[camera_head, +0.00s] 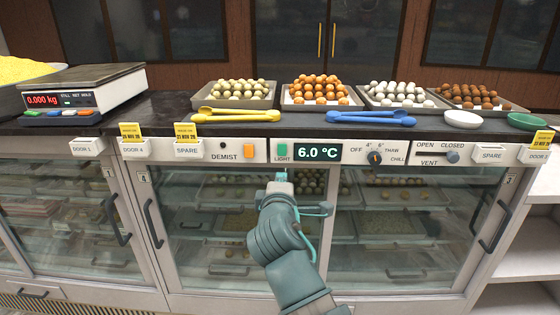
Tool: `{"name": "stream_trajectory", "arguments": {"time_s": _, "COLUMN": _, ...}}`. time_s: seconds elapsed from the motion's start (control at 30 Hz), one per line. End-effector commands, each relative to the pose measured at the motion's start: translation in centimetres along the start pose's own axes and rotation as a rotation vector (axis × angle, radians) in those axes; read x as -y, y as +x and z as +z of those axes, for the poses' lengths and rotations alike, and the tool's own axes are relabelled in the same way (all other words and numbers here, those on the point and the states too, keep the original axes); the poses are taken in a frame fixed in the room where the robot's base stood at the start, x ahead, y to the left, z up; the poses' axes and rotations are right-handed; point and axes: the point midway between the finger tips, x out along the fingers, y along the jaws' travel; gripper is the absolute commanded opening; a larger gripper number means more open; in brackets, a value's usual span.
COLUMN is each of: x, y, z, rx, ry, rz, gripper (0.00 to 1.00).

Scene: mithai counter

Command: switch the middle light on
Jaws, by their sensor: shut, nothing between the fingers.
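The green switch labelled LIGHT (282,150) sits on the grey control strip, between the orange DEMIST switch (249,152) and the display reading 6.0 °C (318,152). I cannot tell its rocker position at this size. My gripper (281,177) is shut and empty. It points up, with its tip just below the LIGHT switch in the picture; a small gap shows between them. The glass case below (400,240) shows trays of sweets inside, and its interior looks dim. My gripper and wrist hide part of the case's middle.
A temperature knob (375,158) and a VENT slider (452,157) are on the strip to the right. Door handles (151,222) stick out from the case. On the counter are a scale (75,93), sweet trays, yellow tongs (235,115) and blue tongs (371,118).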

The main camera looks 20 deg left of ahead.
Motion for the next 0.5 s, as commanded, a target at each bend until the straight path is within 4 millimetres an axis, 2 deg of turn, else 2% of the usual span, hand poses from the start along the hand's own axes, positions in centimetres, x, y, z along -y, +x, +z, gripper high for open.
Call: {"name": "stream_trajectory", "arguments": {"time_s": 0.5, "x": -0.07, "y": 0.18, "z": -0.13, "rx": -0.005, "ry": -0.046, "rz": 0.004, "gripper": 0.0}}
